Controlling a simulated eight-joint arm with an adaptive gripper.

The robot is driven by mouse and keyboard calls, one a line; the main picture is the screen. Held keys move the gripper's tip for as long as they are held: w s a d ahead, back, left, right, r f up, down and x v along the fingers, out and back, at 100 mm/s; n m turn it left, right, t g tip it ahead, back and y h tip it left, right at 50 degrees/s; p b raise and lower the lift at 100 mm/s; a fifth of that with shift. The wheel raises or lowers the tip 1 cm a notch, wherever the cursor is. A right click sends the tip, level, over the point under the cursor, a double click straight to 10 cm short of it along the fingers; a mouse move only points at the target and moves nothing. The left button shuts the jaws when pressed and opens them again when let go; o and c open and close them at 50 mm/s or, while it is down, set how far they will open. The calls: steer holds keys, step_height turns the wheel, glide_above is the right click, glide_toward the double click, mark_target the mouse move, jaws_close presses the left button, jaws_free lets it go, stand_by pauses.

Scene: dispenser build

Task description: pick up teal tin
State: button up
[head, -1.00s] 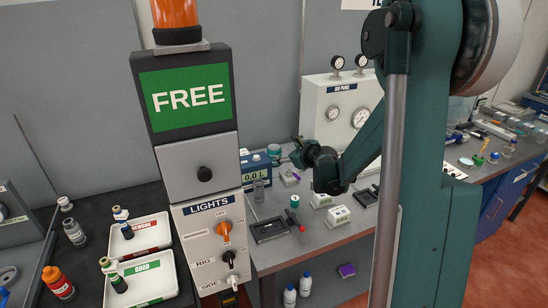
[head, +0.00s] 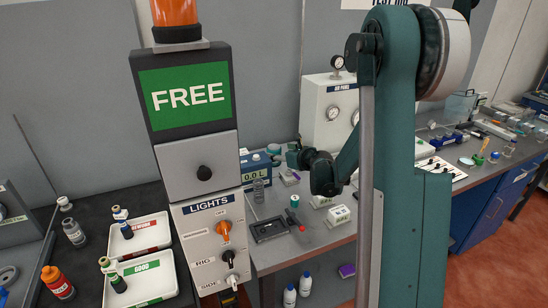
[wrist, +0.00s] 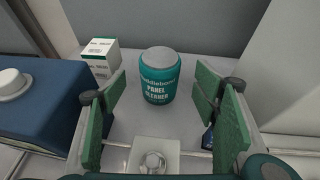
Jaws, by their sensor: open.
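The teal tin (wrist: 160,88) with a grey lid and a "Panel Cleaner" label stands upright in the wrist view. It also shows small in the head view (head: 273,148), at the back of the bench. My gripper (wrist: 168,112) is open, with its green-padded fingers to the left and right of the tin in the picture. The tin appears beyond the fingers, with clear room on both sides; I see no contact. In the head view my gripper (head: 293,158) is just right of the tin, partly hidden by my wrist.
A white carton (wrist: 98,55) stands behind left of the tin. A blue box (wrist: 45,108) is at the left, and a pale wall-like surface (wrist: 278,90) is at the right. A dark tray (head: 268,229) lies nearer the bench's front.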

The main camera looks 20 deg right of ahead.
mark_target(274, 152)
steer(key=shift+x, duration=0.9)
steer(key=shift+w, duration=0.1)
steer(key=shift+b+x, duration=0.7)
steer(key=shift+x, duration=1.8)
steer(key=c, duration=1.1)
